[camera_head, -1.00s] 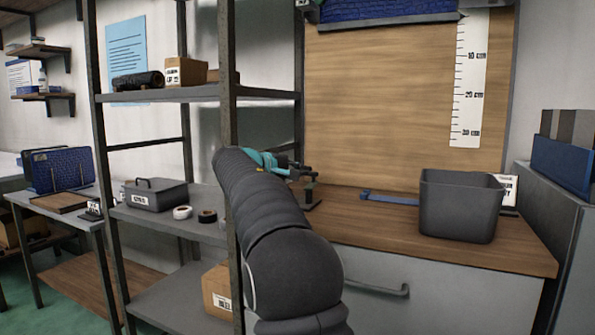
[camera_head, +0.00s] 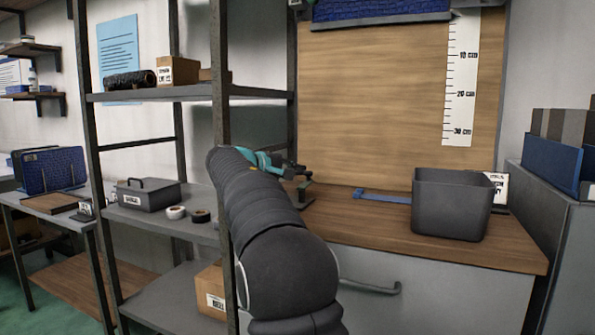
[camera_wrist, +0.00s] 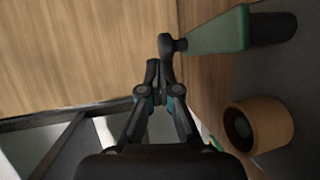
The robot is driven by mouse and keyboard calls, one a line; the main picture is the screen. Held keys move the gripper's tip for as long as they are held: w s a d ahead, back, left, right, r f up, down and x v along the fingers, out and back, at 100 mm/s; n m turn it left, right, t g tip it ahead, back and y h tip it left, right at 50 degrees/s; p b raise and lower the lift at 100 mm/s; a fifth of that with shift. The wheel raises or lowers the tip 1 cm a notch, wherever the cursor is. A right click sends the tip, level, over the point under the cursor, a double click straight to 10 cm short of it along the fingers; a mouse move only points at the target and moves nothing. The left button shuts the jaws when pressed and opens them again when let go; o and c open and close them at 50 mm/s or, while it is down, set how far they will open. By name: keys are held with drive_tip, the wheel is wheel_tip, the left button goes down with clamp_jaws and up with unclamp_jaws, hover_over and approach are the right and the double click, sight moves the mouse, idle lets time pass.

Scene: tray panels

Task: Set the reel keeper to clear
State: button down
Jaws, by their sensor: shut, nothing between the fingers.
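A green arm (camera_wrist: 218,36), which I take to be the reel keeper, shows at the upper right of the wrist view. It has a small black knob (camera_wrist: 169,44) at its left end and a thick dark part at its right end. My gripper (camera_wrist: 160,68) is shut and empty, with its fingertips right beside the knob; I cannot tell whether they touch. In the head view my gripper (camera_head: 296,171) is small, above a dark green stand (camera_head: 304,192) on the wooden counter. The keeper's details and any setting marks are not readable there.
A tan reel-like cylinder (camera_wrist: 258,124) with a dark centre lies right of my fingers. A grey bin (camera_head: 452,204) and a blue strip (camera_head: 385,196) are on the counter (camera_head: 350,216). A shelf rack (camera_head: 221,75) stands close left of my arm.

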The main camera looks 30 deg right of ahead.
drive_tip(key=v, duration=1.1)
drive_tip(key=shift+a, duration=0.2)
drive_tip(key=shift+r, duration=0.1)
